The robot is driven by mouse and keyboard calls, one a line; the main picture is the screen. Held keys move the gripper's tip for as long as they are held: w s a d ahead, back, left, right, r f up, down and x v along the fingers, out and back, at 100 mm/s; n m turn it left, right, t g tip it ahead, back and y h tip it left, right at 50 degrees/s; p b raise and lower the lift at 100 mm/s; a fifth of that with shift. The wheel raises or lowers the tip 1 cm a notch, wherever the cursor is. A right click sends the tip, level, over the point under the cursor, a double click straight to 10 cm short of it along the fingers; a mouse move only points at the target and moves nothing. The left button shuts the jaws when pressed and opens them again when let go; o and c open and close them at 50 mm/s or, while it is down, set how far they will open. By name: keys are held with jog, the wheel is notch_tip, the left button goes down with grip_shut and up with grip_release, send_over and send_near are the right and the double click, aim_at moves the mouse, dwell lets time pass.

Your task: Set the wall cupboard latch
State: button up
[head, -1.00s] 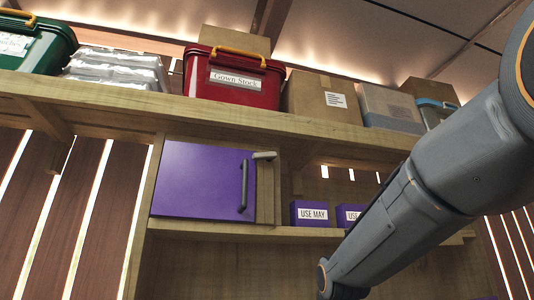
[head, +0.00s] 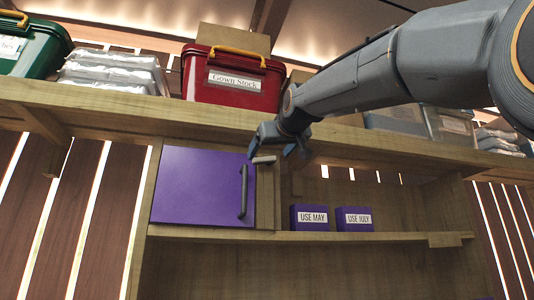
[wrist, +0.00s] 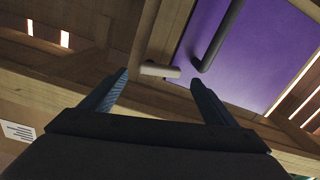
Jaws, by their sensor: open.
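The wall cupboard has a purple door (head: 200,187) that looks shut, with a dark vertical bar handle (head: 244,190) near its right edge. The latch (head: 264,160) is a small pale bar on the wooden frame at the door's upper right, lying about level. In the wrist view the latch (wrist: 160,70) lies between and just beyond my fingertips, with the handle (wrist: 219,36) to its right. My gripper (head: 279,146) is open and empty at the latch; its fingers (wrist: 158,78) stand apart on either side of it. I cannot tell whether either finger touches it.
Above, a shelf (head: 130,108) carries a red bin (head: 233,80), a green bin (head: 32,46), and silver packs (head: 115,70). Two purple boxes (head: 310,217) and (head: 354,218) labelled USE MAY and USE JULY stand right of the cupboard.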

aim_at(265, 158)
jog(key=shift+p+x, duration=0.65)
jog(key=shift+x, duration=1.25)
jog(key=c, duration=1.1)
jog(key=shift+o, duration=0.2)
jog(key=shift+r+m, duration=0.2)
jog(key=shift+m, duration=1.1)
jog(key=o, duration=1.1)
jog(key=shift+c, duration=0.2)
jog(key=b+v, duration=0.3)
jog(key=v, duration=0.4)
jog(key=shift+s, duration=0.35)
